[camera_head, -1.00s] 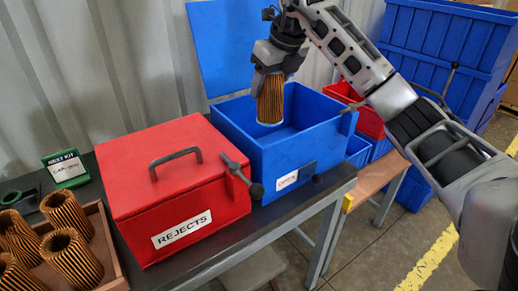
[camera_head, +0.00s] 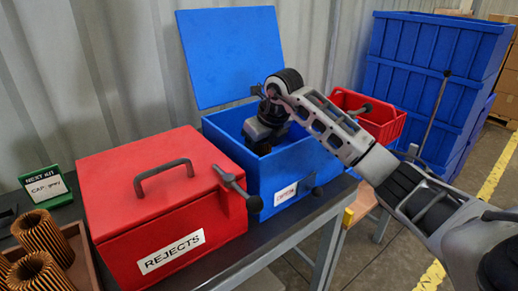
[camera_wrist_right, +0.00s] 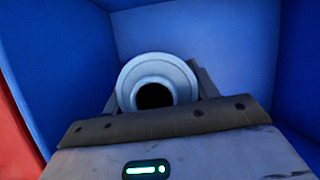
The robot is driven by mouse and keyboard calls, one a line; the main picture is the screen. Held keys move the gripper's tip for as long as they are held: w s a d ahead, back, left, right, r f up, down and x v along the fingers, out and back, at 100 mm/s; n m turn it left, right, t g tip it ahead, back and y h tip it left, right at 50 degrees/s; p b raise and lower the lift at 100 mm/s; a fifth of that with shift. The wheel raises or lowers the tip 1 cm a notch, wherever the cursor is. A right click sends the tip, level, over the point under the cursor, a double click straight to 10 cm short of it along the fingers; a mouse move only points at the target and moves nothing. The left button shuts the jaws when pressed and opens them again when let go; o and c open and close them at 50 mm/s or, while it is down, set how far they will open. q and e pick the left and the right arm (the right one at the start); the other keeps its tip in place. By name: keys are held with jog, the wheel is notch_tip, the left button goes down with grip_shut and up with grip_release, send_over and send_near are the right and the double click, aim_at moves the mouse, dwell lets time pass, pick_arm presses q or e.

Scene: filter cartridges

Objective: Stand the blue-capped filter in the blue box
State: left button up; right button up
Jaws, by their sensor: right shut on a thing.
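The blue box (camera_head: 262,172) stands on the dark bench with its lid (camera_head: 230,58) raised at the back. My right gripper (camera_head: 264,132) is down inside the box opening, and its fingertips are hidden by the box wall in the head view. In the right wrist view, the gripper is shut on a filter (camera_wrist_right: 135,80), showing a pale grey-white ring end with a dark centre hole. Blue box walls surround it there. I cannot tell whether the filter touches the box floor. My left gripper is not in view.
A closed red REJECTS box (camera_head: 165,190) stands left of the blue box. Several pleated filters (camera_head: 42,238) stand in a tray at the left. A sign (camera_head: 45,188) reads "NEXT KIT, CAP: grey". A red bin (camera_head: 372,118) and stacked blue crates (camera_head: 430,60) are at the right.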

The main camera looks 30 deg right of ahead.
jog(key=shift+f, duration=0.15)
jog(key=o, duration=1)
jog(key=v, duration=1.2)
